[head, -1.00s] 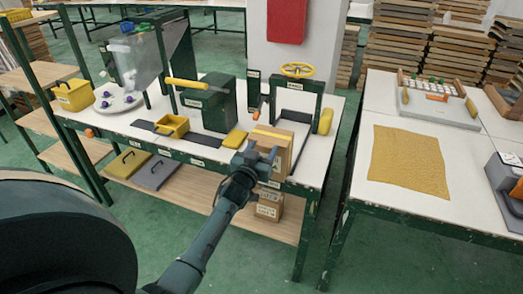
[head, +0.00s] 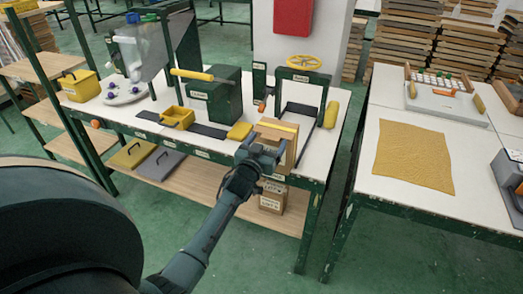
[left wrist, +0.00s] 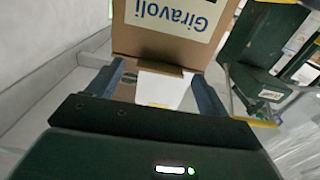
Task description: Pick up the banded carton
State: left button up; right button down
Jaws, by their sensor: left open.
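The banded carton (head: 274,134) is a brown cardboard box with a yellow band across its top. It stands upright at the front edge of the white-topped bench. My left gripper (head: 264,154) is at its near side and hides part of its front. In the left wrist view the carton (left wrist: 150,42) shows a "Giravoli" label, and the open fingers of the left gripper (left wrist: 157,75) point at its lower part. I cannot tell whether the fingers touch it. My right gripper is not in view.
A yellow block (head: 239,131) lies left of the carton. A green frame with a yellow handwheel (head: 303,62) stands behind it. Another carton (head: 271,199) sits on the lower shelf. A second table with a yellow sheet (head: 413,160) is at the right, across a gap.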

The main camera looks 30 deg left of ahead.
pick_arm(q)
jog(key=s+d, duration=0.2)
jog(key=s, duration=1)
jog(key=shift+s+d, duration=0.15)
jog(key=shift+s, duration=0.15)
